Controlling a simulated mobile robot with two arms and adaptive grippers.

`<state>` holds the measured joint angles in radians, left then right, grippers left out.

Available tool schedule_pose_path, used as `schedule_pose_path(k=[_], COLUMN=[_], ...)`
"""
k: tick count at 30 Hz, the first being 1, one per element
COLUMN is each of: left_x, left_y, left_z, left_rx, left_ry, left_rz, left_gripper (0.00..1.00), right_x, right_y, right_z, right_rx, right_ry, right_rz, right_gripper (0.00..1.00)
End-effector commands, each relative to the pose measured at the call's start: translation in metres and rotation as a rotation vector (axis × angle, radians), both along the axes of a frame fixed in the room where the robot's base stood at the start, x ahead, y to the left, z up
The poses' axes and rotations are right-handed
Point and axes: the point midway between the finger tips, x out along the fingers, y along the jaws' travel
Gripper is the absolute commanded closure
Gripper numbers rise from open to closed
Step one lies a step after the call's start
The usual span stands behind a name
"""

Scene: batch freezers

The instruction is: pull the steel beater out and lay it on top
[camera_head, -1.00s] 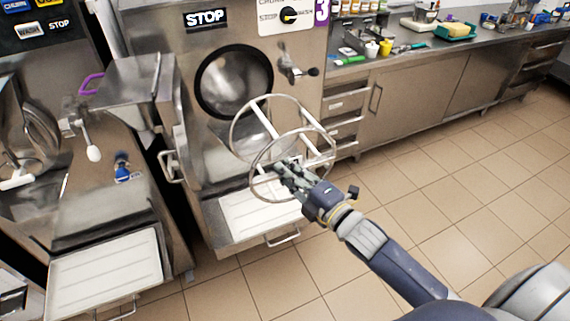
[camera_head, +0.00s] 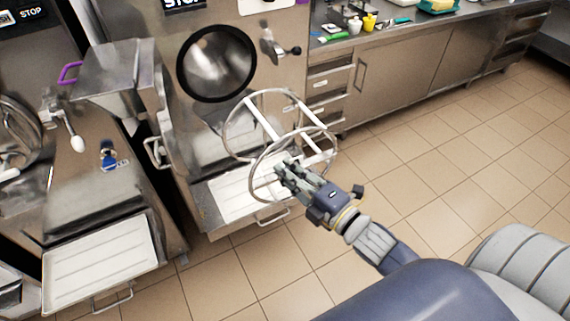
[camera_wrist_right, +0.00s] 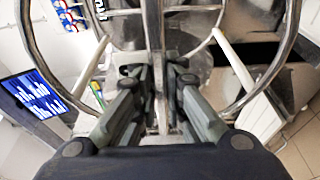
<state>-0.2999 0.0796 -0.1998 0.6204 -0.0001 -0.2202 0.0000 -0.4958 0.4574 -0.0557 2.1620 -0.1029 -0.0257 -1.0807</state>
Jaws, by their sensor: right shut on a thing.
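The steel beater (camera_head: 262,116), two metal rings joined by white bars, hangs in the air in front of the freezer. My right gripper (camera_head: 284,172) is shut on its near side. In the right wrist view the beater's ring (camera_wrist_right: 283,52) curves around the picture, and the fingers of my right gripper (camera_wrist_right: 163,85) close on a bar of it. The freezer's round opening (camera_head: 216,63) with its black rim is uncovered, and its bowl looks empty. The beater is clear of the opening, below and to the right of it. My left gripper is not in view.
A white drip tray (camera_head: 240,190) on a pull-out shelf lies below the beater. A tap handle (camera_head: 280,48) juts out right of the opening. A second freezer with its own tray (camera_head: 100,262) stands at left. The tiled floor at right is open.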

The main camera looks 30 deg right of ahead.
Motion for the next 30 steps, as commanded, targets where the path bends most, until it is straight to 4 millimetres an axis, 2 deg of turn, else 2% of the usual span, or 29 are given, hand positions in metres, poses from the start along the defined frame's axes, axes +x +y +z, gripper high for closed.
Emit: schedule_pose_path(k=[18, 30], left_x=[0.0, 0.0], left_y=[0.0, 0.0], left_z=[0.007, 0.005], left_rx=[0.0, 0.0], left_ry=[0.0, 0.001], left_rz=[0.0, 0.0], left_gripper=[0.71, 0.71], right_x=[-0.041, -0.044], right_y=[-0.001, -0.001], right_z=[0.002, 0.001], right_rx=[0.0, 0.0], right_ry=[-0.003, -0.004], right_rz=[0.0, -0.001], right_gripper=[1.0, 1.0])
